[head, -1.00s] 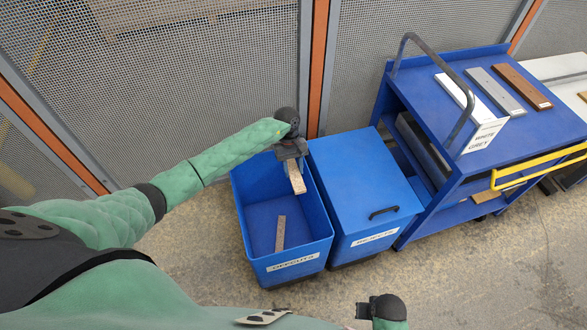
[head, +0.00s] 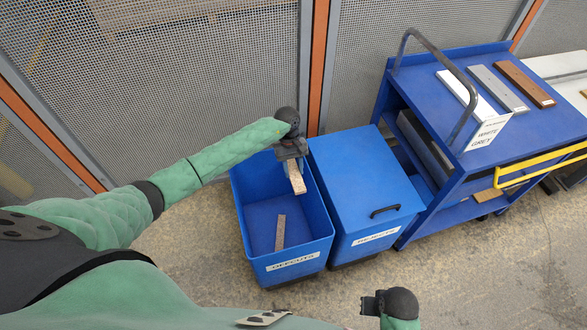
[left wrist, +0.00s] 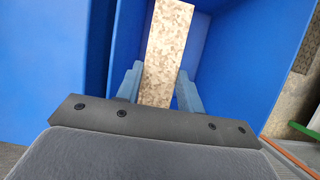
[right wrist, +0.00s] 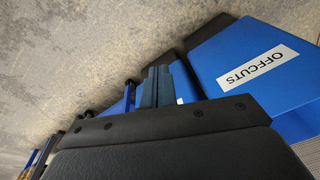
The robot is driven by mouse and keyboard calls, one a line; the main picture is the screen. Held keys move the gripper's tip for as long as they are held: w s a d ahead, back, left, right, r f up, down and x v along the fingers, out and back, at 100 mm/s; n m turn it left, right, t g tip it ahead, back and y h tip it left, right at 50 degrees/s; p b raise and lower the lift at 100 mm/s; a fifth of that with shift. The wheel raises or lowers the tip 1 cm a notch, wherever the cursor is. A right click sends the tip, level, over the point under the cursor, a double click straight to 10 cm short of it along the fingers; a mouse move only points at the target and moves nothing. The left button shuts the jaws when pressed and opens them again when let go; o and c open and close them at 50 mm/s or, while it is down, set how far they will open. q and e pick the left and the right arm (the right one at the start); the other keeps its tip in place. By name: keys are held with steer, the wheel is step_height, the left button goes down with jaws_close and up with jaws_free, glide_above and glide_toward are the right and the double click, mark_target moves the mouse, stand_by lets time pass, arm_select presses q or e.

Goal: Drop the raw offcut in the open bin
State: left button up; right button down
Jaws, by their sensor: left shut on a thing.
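The raw offcut (head: 297,182), a pale speckled wooden piece, hangs from my left gripper (head: 292,164) over the back part of the open blue bin (head: 307,262). In the left wrist view the offcut (left wrist: 167,45) sits between the two fingers of the left gripper (left wrist: 158,80), with the bin's blue walls around it. A label on the bin's front reads OFFCUTS; the label also shows in the right wrist view (right wrist: 264,66). Another wooden piece (head: 280,232) lies on the bin floor. My right gripper (head: 371,306) is low at the front; its fingers (right wrist: 158,85) are together and empty.
A lidded blue bin (head: 357,180) with a dark handle stands against the open bin's right side. A blue cart (head: 430,120) with white, grey and brown boards on top stands further right. A mesh fence (head: 220,60) runs behind. The floor in front is clear.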

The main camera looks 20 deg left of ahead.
arm_select(q)
steer(key=o, duration=1.1)
arm_select(e)
steer(key=shift+w+r, duration=0.2)
steer(key=shift+w, duration=0.25)
steer(key=shift+f, duration=0.1)
arm_select(q)
steer(key=shift+w+a+r, duration=0.1)
steer(key=shift+r, duration=0.1)
steer(key=b+v, duration=0.2)
steer(key=v, duration=0.5)
steer(key=shift+r, duration=0.15)
arm_select(e)
step_height(320, 180, up, 11)
steer(key=s, duration=0.2)
steer(key=shift+s+d, duration=0.2)
steer(key=shift+s, duration=0.1)
steer(key=shift+f, duration=0.15)
